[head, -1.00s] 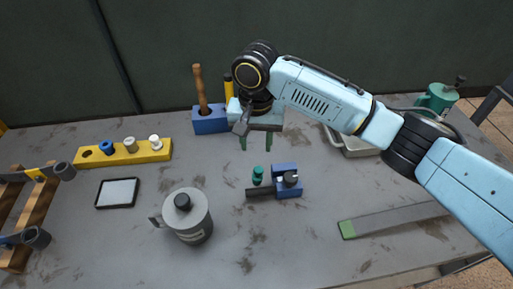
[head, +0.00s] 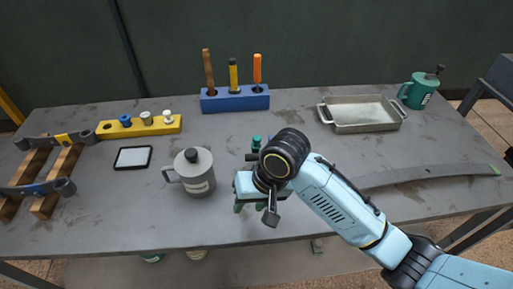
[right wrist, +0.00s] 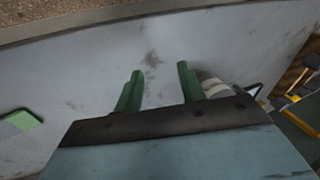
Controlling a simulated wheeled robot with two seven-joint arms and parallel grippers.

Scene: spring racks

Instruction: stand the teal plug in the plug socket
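The teal plug (head: 257,141) stands on the table near the middle in the head view, just behind my right arm's wrist, which hides its surroundings. The yellow block (head: 175,124) at the back left has an empty hole (head: 108,127) at its left end, then blue, beige and white plugs; I take it for the plug socket. My right gripper (head: 250,207) is low over the front of the table, nearer the front edge than the teal plug. In the right wrist view its green fingers (right wrist: 157,80) are apart with nothing between them. My left gripper is out of view.
A grey mug (head: 193,180) stands left of my right gripper. A blue tool block (head: 235,103), a metal tray (head: 362,117) and a teal canister (head: 420,92) stand at the back. A grey strip (head: 430,178) lies at right.

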